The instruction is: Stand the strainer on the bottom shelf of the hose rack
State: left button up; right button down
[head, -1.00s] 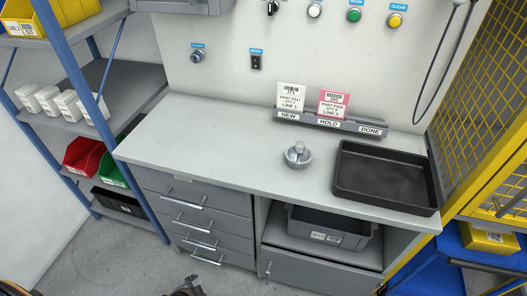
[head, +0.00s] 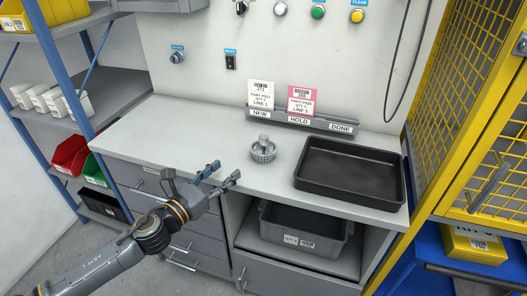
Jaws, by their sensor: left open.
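The strainer (head: 263,150) is a small grey basket with a knob on top. It stands upright on the light worktop (head: 215,143), left of a black tray. My left gripper (head: 224,174) is open and empty at the worktop's front edge, to the left of and nearer than the strainer, apart from it. My right gripper is not in view. I cannot make out a hose rack in this view.
The black tray (head: 350,171) lies on the right of the worktop. A card holder (head: 303,121) with two cards stands behind. A grey bin (head: 303,229) sits in the open bay below. A blue-framed shelf is at left, a yellow mesh cage (head: 487,120) at right.

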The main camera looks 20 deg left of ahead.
pick_arm(q)
jog(key=m, duration=0.1)
jog(key=p, duration=0.2)
send_near(261, 146)
jog(key=w, duration=0.3)
jog(key=shift+w+r, duration=0.2)
jog(key=shift+d+f+b+x, duration=0.15)
jog(key=shift+d+b+x, duration=0.1)
jog(key=shift+x, duration=1.2)
jog(key=shift+d+f+b+x, duration=0.1)
jog(key=shift+d+b+x, duration=0.1)
jog(key=shift+x, duration=1.3)
jog(key=shift+s, duration=0.2)
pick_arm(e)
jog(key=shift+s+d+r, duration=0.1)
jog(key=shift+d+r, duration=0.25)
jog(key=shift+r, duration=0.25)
pick_arm(q)
jog(key=shift+c, duration=0.4)
grip_shut()
